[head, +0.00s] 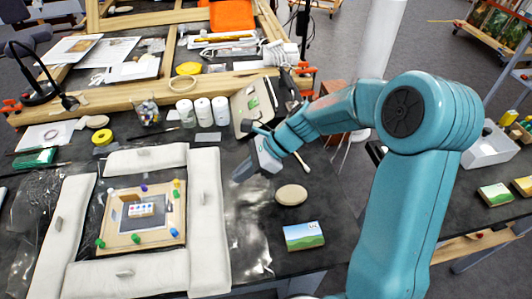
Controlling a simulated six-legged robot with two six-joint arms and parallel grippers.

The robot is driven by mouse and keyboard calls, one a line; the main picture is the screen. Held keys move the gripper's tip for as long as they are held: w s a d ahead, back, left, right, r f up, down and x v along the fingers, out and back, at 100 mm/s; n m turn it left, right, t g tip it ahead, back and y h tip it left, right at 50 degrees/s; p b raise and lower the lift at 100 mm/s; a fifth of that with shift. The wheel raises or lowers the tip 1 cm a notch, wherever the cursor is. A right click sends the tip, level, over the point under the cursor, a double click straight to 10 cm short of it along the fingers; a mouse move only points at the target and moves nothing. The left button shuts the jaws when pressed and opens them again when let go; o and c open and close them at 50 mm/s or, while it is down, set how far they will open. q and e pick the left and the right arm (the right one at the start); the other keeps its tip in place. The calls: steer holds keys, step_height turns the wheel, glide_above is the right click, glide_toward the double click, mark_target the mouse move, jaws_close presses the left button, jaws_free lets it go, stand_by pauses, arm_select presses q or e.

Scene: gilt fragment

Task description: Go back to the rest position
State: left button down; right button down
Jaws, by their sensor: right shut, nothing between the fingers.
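My left gripper is not in view.
White padded bars (207,225) surround a wooden board (163,236) with coloured clips. A small landscape box (304,236) lies near the front edge. White rolls (203,112), a beige case (251,103) and a wooden frame stand behind. Bare table shows around the disc.

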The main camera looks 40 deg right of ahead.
steer(key=v, duration=0.9)
steer(key=shift+r, duration=0.25)
steer(key=shift+s+d, duration=0.15)
steer(key=shift+s, duration=0.05)
